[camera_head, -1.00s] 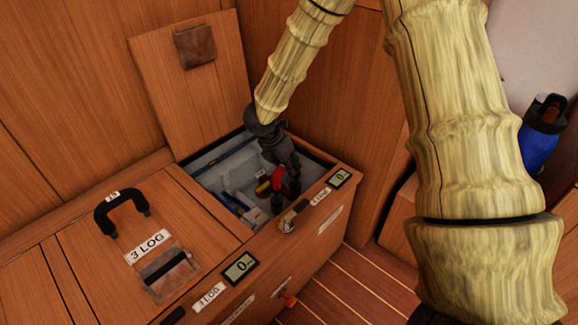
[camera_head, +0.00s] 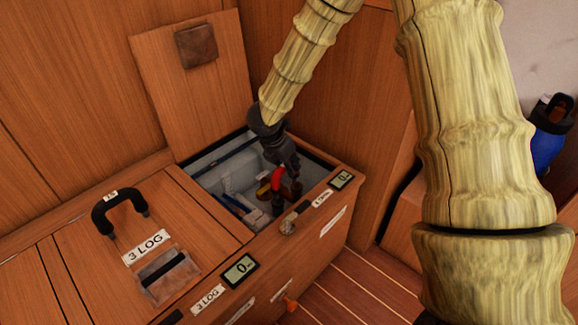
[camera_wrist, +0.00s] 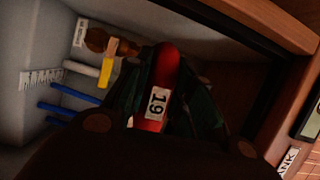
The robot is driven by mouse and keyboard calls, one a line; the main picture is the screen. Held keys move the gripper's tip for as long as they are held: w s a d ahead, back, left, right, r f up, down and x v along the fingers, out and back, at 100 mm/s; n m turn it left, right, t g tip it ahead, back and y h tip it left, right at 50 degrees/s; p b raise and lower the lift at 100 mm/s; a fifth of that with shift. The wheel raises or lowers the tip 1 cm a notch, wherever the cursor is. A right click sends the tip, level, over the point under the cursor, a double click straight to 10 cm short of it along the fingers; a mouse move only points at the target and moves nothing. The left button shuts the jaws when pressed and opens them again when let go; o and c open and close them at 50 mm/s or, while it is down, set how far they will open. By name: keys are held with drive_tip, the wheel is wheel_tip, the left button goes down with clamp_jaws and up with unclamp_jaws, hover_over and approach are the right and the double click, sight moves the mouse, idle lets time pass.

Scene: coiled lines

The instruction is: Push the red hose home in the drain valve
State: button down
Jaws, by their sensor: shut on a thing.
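The red hose (camera_wrist: 169,65) shows in the wrist view between the fingers of my gripper (camera_wrist: 165,115), with a white tag reading 19 on it. My gripper is shut on it. In the head view my gripper (camera_head: 284,172) reaches down into the open compartment, and a short red length of the hose (camera_head: 277,178) shows beside it. A brown, brass-like fitting (camera_wrist: 98,40) with a yellow-handled part (camera_wrist: 106,73) sits at the upper left of the wrist view; it may be the drain valve. I cannot tell whether the hose touches it.
Blue pipes (camera_wrist: 70,110) and a white pipe (camera_wrist: 80,68) lie along the compartment wall. The wooden rim (camera_head: 322,200) bounds the opening closely. An open lid (camera_head: 190,90) leans behind. A closed hatch marked 3 LOG (camera_head: 148,247) lies left, with a black handle (camera_head: 120,205).

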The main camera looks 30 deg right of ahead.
idle(0.7)
drive_tip(key=shift+s+d+m+p, duration=0.15)
drive_tip(key=shift+s+m+p, duration=0.15)
drive_tip(key=shift+s, duration=0.15)
idle(0.9)
drive_tip(key=shift+f+b, duration=1.2)
drive_tip(key=shift+f, duration=0.85)
idle(0.7)
drive_tip(key=c, duration=1.1)
unclamp_jaws()
drive_tip(key=shift+c, duration=0.2)
drive_tip(key=shift+o, duration=0.3)
drive_tip(key=o, duration=0.3)
drive_tip(key=shift+r, duration=0.2)
